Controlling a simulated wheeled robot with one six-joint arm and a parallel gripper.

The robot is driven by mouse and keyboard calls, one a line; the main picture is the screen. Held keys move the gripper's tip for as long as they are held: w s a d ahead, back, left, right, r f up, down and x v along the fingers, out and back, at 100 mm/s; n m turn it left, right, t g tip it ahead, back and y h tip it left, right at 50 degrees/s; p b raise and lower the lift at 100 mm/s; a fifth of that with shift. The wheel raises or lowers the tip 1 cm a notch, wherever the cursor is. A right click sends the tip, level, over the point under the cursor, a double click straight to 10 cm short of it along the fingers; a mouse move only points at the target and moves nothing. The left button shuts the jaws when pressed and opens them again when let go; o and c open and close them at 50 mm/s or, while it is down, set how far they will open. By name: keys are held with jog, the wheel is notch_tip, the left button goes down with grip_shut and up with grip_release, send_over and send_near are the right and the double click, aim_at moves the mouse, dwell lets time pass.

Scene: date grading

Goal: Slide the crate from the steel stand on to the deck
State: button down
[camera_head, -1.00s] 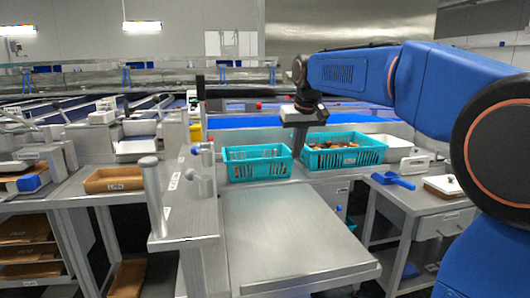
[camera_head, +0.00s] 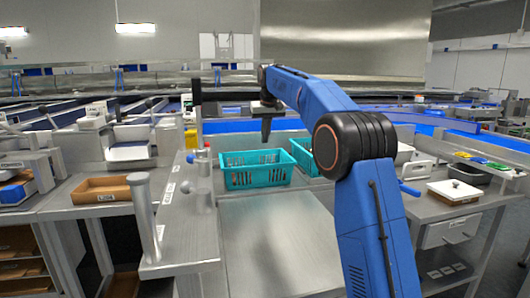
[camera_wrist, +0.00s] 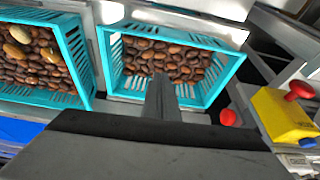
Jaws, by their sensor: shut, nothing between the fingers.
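A teal slatted crate (camera_head: 281,178) stands on the steel stand at the back edge of the bare steel deck (camera_head: 275,240). In the wrist view this crate (camera_wrist: 222,75) holds many brown dates. My gripper (camera_head: 266,141) points down at the far side of this crate, its fingers shut and empty. In the wrist view the fingers (camera_wrist: 162,90) overlap the crate's wall; I cannot tell whether they touch it. The stand's top is mostly hidden.
A second teal crate (camera_wrist: 85,72) of dates sits beside the first, partly hidden by my arm in the head view. A yellow box (camera_wrist: 283,113) with a red button is near. A steel post (camera_head: 145,215) stands left of the deck. The deck is clear.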

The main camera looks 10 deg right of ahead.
send_over(266, 172)
jog(key=w, duration=0.5)
jog(key=f, duration=0.9)
jog(key=shift+s+a, duration=0.1)
jog(key=shift+s, duration=0.15)
jog(key=shift+s+f, duration=0.1)
jog(key=shift+s, duration=1.85)
jog(key=shift+s, duration=0.1)
jog(key=s, duration=2)
jog(key=shift+s+d, duration=0.15)
jog(key=shift+d, duration=0.3)
